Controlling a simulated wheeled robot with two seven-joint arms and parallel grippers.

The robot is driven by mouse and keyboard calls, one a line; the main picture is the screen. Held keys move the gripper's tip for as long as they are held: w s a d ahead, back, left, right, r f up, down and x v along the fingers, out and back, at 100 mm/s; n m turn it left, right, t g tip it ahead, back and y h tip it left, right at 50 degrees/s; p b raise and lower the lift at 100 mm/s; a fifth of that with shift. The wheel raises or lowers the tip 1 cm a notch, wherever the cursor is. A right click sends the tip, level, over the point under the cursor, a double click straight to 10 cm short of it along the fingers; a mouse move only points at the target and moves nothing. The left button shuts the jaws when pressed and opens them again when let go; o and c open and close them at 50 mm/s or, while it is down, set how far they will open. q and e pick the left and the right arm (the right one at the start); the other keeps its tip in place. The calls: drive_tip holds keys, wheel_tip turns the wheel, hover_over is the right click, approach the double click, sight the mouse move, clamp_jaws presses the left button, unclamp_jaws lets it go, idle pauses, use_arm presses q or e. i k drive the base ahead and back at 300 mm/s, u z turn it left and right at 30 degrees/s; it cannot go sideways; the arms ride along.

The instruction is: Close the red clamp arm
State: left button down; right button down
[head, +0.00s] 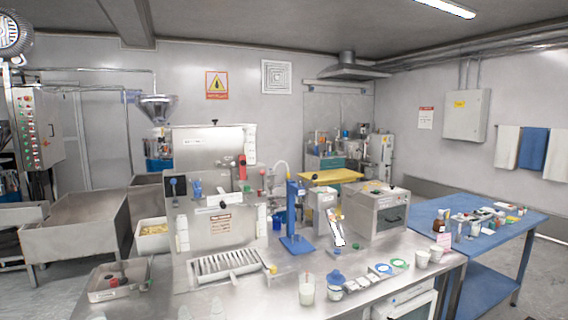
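A small upright red lever, which looks like the red clamp arm (242,166), is at the right side of the steel grinder machine (213,140). It stands near the machine's upper housing, above the bench. At this size I cannot tell how far open it is or whether it touches a catch. A blue lever (196,189) and a dark knob sit on the machine's front, left of the red part. Neither of my grippers can be made out in the head view.
The steel bench (270,290) carries a slotted tray (228,266), a blue stand press (293,215), a steel box oven (378,212) and several cups. A shallow metal tray with a red knob (118,281) is at the left. A blue table (490,248) stands right.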

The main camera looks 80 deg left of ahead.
sight(243, 158)
drive_tip(key=i, duration=1.95)
drive_tip(key=u, duration=2.15)
